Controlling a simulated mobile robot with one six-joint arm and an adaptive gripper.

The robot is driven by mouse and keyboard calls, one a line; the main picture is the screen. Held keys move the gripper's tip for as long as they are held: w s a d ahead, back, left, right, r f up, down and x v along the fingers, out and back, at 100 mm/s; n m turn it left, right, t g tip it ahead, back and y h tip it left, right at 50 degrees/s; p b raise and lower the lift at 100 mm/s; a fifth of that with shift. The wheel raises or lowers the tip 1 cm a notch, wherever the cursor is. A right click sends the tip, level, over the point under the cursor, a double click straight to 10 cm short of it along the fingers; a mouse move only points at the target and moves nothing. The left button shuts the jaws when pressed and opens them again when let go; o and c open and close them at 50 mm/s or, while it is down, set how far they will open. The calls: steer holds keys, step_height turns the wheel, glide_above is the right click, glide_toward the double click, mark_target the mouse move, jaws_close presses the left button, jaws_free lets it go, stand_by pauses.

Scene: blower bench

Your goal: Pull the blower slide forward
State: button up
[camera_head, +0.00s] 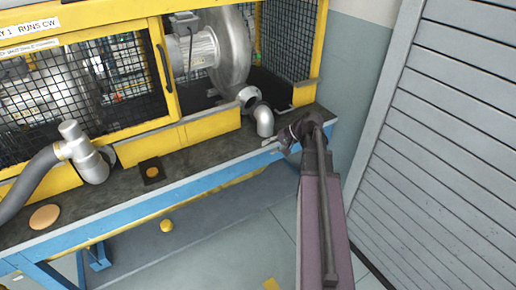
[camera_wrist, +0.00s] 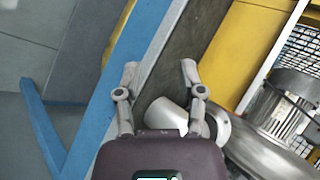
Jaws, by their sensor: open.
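The blower (camera_head: 235,50), a silver round housing with a finned motor (camera_head: 195,48), sits inside the yellow guard frame behind the bench. Its round outlet (camera_head: 250,97) faces forward. Part of the motor (camera_wrist: 282,105) and housing show at the right of the wrist view. A dark surface (camera_head: 272,85) lies beside the blower; I cannot tell which part is the slide. My gripper (camera_wrist: 160,68) is open and empty, its fingers apart over the bench's front strip. In the head view my gripper (camera_head: 280,146) is at the bench's right end, in front of the blower.
A silver elbow (camera_head: 264,120) stands on the dark bench top (camera_head: 215,152), close to my gripper; it shows in the wrist view (camera_wrist: 166,114) too. A grey hose with a metal fitting (camera_head: 82,155) lies at left. Mesh panels flank the opening. A slatted grey shutter (camera_head: 440,130) stands right.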

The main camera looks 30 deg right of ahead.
steer(key=shift+n+g+h, duration=0.5)
steer(key=shift+n+g, duration=0.2)
steer(key=shift+g, duration=0.2)
steer(key=shift+s+a+r+p, duration=0.15)
steer(key=shift+a+p, duration=0.2)
steer(key=shift+a, duration=0.55)
steer(key=shift+s+a+r+p, duration=0.1)
steer(key=shift+s+a+p, duration=0.2)
steer(key=shift+a, duration=0.65)
steer(key=shift+s+a+r+p, duration=0.1)
steer(key=shift+a+p, duration=0.3)
steer(key=shift+a, duration=0.5)
steer(key=m+t+h+b, duration=0.5)
steer(key=m+t+b, duration=0.6)
steer(key=t+b, duration=0.1)
glide_toward(288, 111)
steer(key=s, duration=0.3)
steer(key=shift+s+d+r, duration=0.1)
steer(key=shift+r, duration=0.25)
steer(key=w+f+b, duration=0.1)
steer(key=w, duration=0.8)
steer(key=w+a+f+b, duration=0.1)
steer(key=w, duration=0.3)
steer(key=shift+w+f+b, duration=0.25)
steer(key=shift+f+b, duration=0.1)
